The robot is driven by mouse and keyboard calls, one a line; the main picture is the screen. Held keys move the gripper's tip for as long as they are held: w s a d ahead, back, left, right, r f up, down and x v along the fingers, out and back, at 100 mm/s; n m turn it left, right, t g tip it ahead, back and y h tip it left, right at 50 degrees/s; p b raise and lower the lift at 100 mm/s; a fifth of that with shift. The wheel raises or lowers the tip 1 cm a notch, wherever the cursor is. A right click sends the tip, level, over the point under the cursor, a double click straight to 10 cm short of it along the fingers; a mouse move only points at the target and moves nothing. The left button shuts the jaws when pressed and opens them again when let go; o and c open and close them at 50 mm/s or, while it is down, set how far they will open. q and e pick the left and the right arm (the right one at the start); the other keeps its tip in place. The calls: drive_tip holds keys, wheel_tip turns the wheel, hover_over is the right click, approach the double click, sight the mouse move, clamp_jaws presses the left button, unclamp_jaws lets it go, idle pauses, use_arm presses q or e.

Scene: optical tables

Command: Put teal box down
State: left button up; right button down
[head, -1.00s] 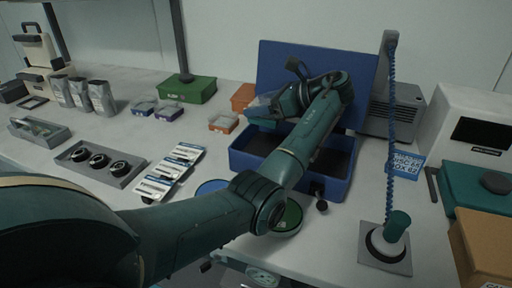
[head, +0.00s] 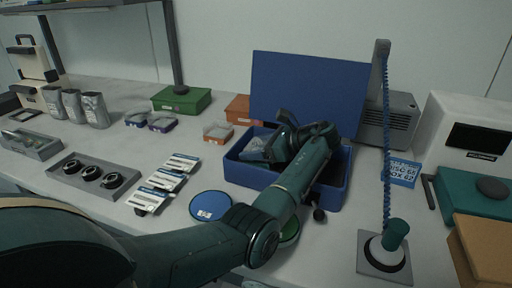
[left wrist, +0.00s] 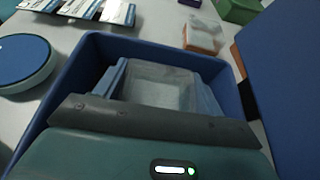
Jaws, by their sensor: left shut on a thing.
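My left gripper (head: 270,149) is shut on a small box (head: 256,150) with a clear top and blue-grey sides, which I take to be the teal box. In the left wrist view the box (left wrist: 163,88) is just beyond my gripper's dark crossbar, inside the outline of the open blue case (left wrist: 62,95). In the head view the blue case (head: 245,176) stands with its lid up, and my gripper reaches down into it. Whether the box touches the case floor cannot be told. My right gripper is not in view.
A green box (head: 181,101) and an orange-based clear box (head: 217,133) stand left of the case. A blue disc (head: 211,206) lies in front. At right are a stand with a coiled blue cord (head: 386,150) and a larger teal case (head: 470,199).

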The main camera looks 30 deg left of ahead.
use_arm(q)
drive_tip(key=o, duration=1)
drive_tip(key=shift+f, duration=0.1)
drive_tip(key=b+v, duration=0.1)
drive_tip(key=v, duration=1.1)
